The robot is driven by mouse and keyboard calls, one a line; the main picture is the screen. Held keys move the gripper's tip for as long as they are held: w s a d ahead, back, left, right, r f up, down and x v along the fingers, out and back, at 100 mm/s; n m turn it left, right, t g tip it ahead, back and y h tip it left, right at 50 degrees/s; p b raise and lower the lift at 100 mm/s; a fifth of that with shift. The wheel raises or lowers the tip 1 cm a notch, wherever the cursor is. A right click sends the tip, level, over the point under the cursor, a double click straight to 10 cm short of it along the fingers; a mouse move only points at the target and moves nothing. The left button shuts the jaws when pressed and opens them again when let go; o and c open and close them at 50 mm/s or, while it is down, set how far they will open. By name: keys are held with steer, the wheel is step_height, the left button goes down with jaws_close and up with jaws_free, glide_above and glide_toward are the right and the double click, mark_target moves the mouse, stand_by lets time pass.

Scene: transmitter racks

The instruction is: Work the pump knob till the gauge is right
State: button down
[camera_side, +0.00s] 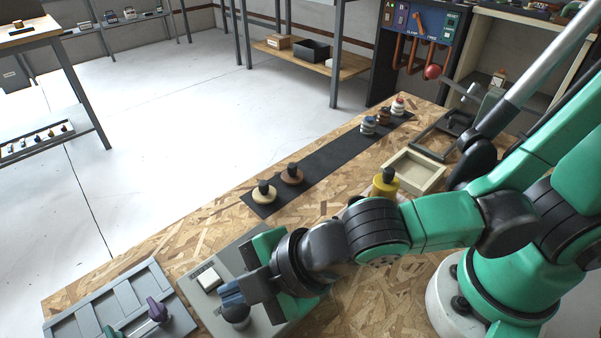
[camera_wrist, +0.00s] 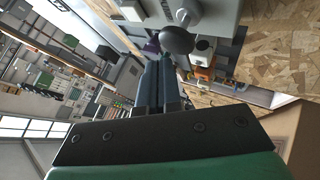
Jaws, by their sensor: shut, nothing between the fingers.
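A dark round knob (camera_side: 236,316) stands on a grey sloped panel box (camera_side: 193,306) at the front of the bench. In the wrist view the knob (camera_wrist: 177,40) shows as a dark ball on a pale stem, just beyond my fingertips and slightly to their right. My gripper (camera_side: 231,292) is shut and empty, its blue-grey fingers together beside and partly over the knob. In the wrist view the gripper (camera_wrist: 160,62) has its fingers side by side. I cannot tell whether the fingertips touch the knob. I cannot make out a gauge or its reading.
A white square button (camera_side: 208,279) sits on the panel box. A dark strip (camera_side: 325,160) carries several knobbed discs. A yellow knobbed piece (camera_side: 385,184) and a shallow wooden tray (camera_side: 416,172) are farther back.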

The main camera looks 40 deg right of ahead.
steer(key=shift+f, duration=0.3)
stand_by(0.4)
steer(key=shift+r, duration=0.45)
steer(key=shift+r, duration=2.5)
steer(key=w+d+m+h, duration=0.2)
steer(key=d+m, duration=0.6)
steer(key=d, duration=0.4)
steer(key=w+d+m+h, duration=0.3)
steer(key=d+m+h, duration=0.1)
steer(key=d+m, duration=0.5)
steer(key=d, duration=0.2)
steer(key=shift+w+d, duration=0.2)
steer(key=shift+d, duration=0.15)
